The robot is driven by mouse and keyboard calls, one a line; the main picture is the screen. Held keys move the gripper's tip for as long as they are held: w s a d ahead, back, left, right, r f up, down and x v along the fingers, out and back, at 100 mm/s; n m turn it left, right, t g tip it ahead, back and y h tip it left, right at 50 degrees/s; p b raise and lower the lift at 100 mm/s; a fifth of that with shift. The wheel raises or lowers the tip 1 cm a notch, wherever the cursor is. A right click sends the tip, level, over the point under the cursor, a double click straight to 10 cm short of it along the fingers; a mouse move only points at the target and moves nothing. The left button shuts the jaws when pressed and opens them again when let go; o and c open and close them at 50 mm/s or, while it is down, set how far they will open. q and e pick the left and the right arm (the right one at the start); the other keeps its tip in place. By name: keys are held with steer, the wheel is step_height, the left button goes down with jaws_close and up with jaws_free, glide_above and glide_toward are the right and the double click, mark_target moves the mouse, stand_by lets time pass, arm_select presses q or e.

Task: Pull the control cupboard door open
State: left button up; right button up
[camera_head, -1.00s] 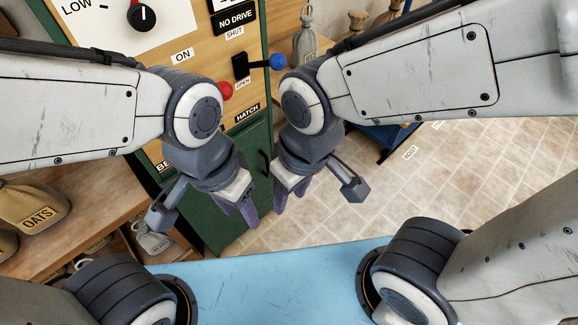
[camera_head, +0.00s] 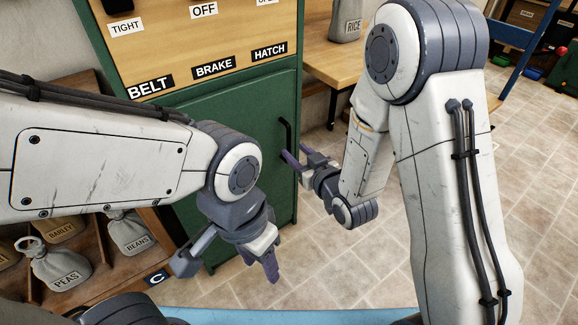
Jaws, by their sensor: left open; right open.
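The control cupboard has a green door (camera_head: 225,115) below a wooden panel, and the door looks shut. Its dark upright handle (camera_head: 286,138) is near the door's right edge. My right gripper (camera_head: 296,154) is open, with its purple fingers pointing left at the handle. The fingertips are close to the handle's lower part; I cannot tell whether they touch it. My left gripper (camera_head: 274,268) hangs low in front of the cupboard, fingers down, empty and apart from the door. Its arm hides the door's lower left part.
A wooden shelf (camera_head: 105,247) with labelled sacks, such as the peas sack (camera_head: 60,268), stands at the left. A wooden table (camera_head: 335,62) with a rice sack (camera_head: 346,20) is behind the cupboard's right side. Tiled floor (camera_head: 330,262) is clear right of the cupboard.

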steer(key=t+b, duration=0.2)
steer(key=b, duration=0.1)
glide_toward(290, 144)
arm_select(q)
step_height(290, 144, down, 12)
steer(key=b, duration=0.6)
steer(key=shift+b, duration=0.4)
arm_select(e)
steer(key=shift+m+t+y, duration=0.3)
steer(key=shift+y, duration=0.1)
steer(key=x, duration=1)
steer(key=shift+w+f, duration=0.3)
steer(key=shift+w, duration=0.05)
jaws_close()
